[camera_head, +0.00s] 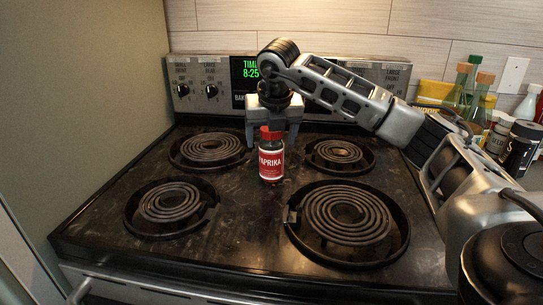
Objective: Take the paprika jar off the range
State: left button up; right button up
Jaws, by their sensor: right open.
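The paprika jar (271,163) is a small jar with a red cap and a red label. It stands upright near the middle of the range top (245,225), between the coil burners. My right gripper (271,138) comes down over it from above, fingers pointing down. The fingers are open, one to each side of the red cap, and the lower jar is clear of them. I cannot tell whether either finger touches the cap. My left gripper is not in view.
Coil burners (345,213) surround the jar. The back panel with knobs (211,90) and a clock (250,70) rises behind. Bottles (480,95) and spice jars (520,148) crowd the counter at the right. A wall panel (100,100) closes the left side.

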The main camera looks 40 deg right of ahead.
jog(key=shift+x, duration=0.75)
jog(key=c, duration=1.2)
jog(key=shift+c, duration=0.2)
jog(key=shift+r, duration=0.15)
